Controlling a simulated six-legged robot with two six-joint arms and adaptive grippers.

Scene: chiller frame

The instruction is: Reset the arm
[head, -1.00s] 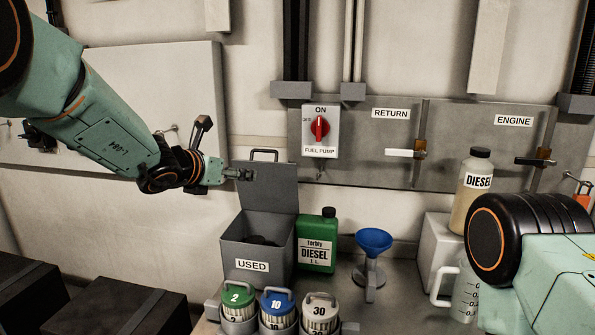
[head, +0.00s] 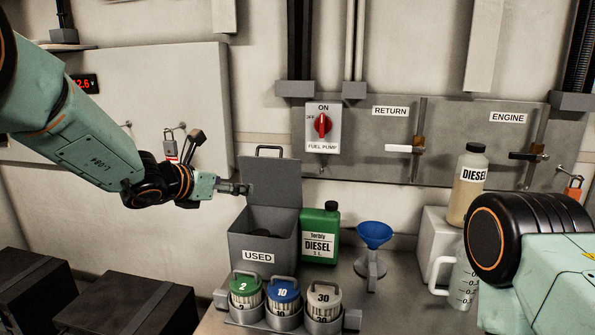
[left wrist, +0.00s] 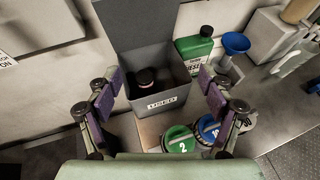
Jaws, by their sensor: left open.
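My left arm comes in from the left in the head view, and its gripper (head: 236,188) is in front of the open lid of the grey USED bin (head: 262,232). In the left wrist view the gripper (left wrist: 162,100) is open, with its purple finger pads apart and nothing held between them. The USED bin (left wrist: 160,106) shows beyond the fingers, with a dark round item (left wrist: 146,78) inside. My right arm fills the lower right of the head view. Its gripper is out of the picture.
Green, blue and white numbered canisters (head: 283,294) stand in a rack before the bin. A green diesel bottle (head: 319,232), blue funnel (head: 374,236), clear jug (head: 462,279) and diesel bottle (head: 468,184) stand to the right. Black boxes (head: 130,303) are lower left.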

